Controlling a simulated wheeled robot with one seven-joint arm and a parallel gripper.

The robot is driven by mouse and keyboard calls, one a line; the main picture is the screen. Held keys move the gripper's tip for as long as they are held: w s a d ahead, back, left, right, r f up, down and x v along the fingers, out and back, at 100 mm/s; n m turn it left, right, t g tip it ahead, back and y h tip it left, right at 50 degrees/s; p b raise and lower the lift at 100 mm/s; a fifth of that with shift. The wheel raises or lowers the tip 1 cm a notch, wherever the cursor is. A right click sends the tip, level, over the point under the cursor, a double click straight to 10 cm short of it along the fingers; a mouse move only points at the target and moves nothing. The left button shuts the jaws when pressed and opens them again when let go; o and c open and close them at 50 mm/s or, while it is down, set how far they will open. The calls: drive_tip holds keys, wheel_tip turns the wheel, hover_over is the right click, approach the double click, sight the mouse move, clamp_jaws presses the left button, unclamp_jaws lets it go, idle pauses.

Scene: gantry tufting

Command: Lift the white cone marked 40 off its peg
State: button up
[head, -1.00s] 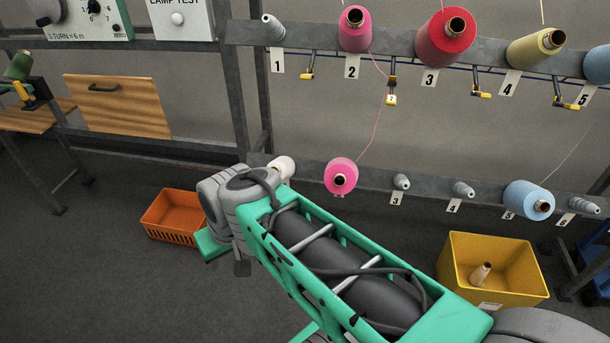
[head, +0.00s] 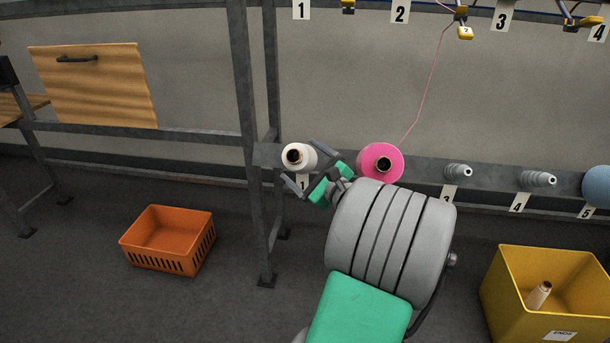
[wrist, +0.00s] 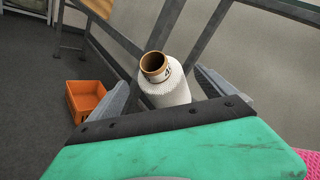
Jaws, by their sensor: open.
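The white cone (head: 301,157) sits on the lower rail at the position labelled 1, its brown open end facing out. It also shows in the wrist view (wrist: 168,88), where a dark mark is partly visible on it; I cannot read the number. My gripper (head: 305,168) is open, with one finger above and one below the cone in the head view. In the wrist view the fingers (wrist: 168,92) stand on either side of the cone, apart from it. The peg inside the cone is hidden.
A pink cone (head: 381,163) sits close to the right of my gripper, with a pink thread rising from it. Bare pegs (head: 538,179) follow along the rail. An orange crate (head: 168,240) and a yellow bin (head: 550,295) holding a cone stand on the floor. A grey post (head: 253,150) stands left.

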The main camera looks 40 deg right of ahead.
sight(294, 154)
drive_tip(key=w, duration=0.2)
drive_tip(key=w+d, duration=0.1)
drive_tip(key=w, duration=0.1)
drive_tip(key=shift+w+b, duration=0.15)
drive_tip(key=shift+b, duration=0.25)
drive_tip(key=shift+c, duration=0.3)
clamp_jaws()
drive_tip(key=shift+s+a+r+p, duration=0.3)
drive_tip(key=shift+a+r+p, duration=0.15)
drive_tip(key=shift+p, duration=0.35)
idle(0.6)
